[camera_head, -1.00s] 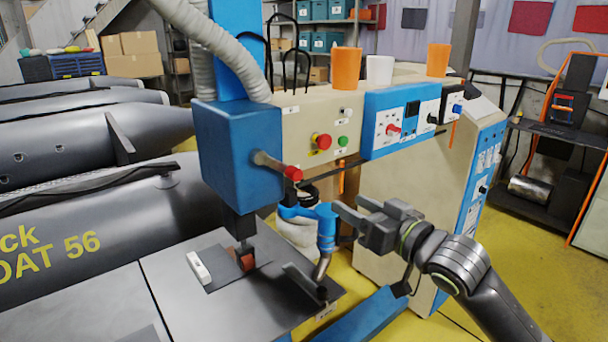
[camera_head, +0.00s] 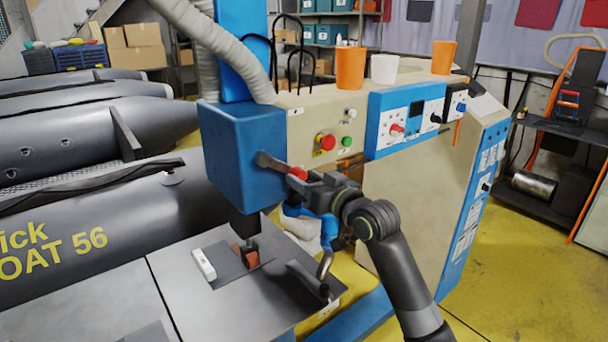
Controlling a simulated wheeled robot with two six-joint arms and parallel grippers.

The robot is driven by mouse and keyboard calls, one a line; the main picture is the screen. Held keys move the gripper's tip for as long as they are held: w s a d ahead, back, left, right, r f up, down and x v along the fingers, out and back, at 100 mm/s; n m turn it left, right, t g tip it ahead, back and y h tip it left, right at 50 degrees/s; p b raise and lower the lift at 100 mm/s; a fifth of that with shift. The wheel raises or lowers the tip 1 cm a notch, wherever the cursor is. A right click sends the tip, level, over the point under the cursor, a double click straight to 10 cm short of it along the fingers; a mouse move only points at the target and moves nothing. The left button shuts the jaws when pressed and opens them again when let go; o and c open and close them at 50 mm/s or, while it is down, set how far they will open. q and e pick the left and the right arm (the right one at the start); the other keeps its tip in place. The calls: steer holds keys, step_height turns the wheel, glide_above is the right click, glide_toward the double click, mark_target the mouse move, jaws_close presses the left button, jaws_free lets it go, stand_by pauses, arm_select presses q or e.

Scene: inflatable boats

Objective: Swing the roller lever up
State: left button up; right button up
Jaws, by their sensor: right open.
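The roller lever (camera_head: 272,161) is a short grey arm with a red knob (camera_head: 297,173), on the right face of the blue machine head (camera_head: 232,150). It slants slightly down to the right. My right gripper (camera_head: 304,185) is open, with its fingers at the knob. The fingers overlap the knob's right and lower side in the picture, and I cannot tell whether they touch it. Below the head, a small reddish-brown roller (camera_head: 249,255) stands over the dark plate of the table. My left gripper is out of view.
A beige and blue control panel (camera_head: 405,110) with buttons stands just behind my right gripper, with orange and white cups on top. Dark inflatable boats (camera_head: 120,220) fill the left.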

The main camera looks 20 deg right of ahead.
steer(key=shift+w+a, duration=0.2)
steer(key=shift+w, duration=0.35)
steer(key=shift+c, duration=0.5)
jaws_close()
